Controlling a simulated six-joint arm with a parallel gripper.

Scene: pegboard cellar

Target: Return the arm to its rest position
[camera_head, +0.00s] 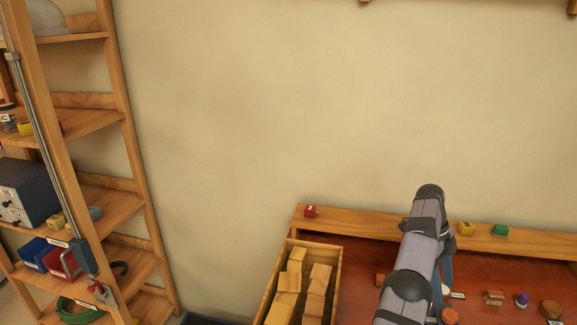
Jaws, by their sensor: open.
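My grey arm (412,270) with dark joints rises from the bottom edge, right of centre, over the workbench (390,252). It bends at a dark joint near the bench's back ledge, and a blue-grey link goes down behind it. My gripper is not visible; the arm's far end is hidden behind the nearer link.
A wooden crate (338,285) of wood blocks stands left of the arm. Small items lie right of the arm. A wooden shelf (125,120) stands left.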

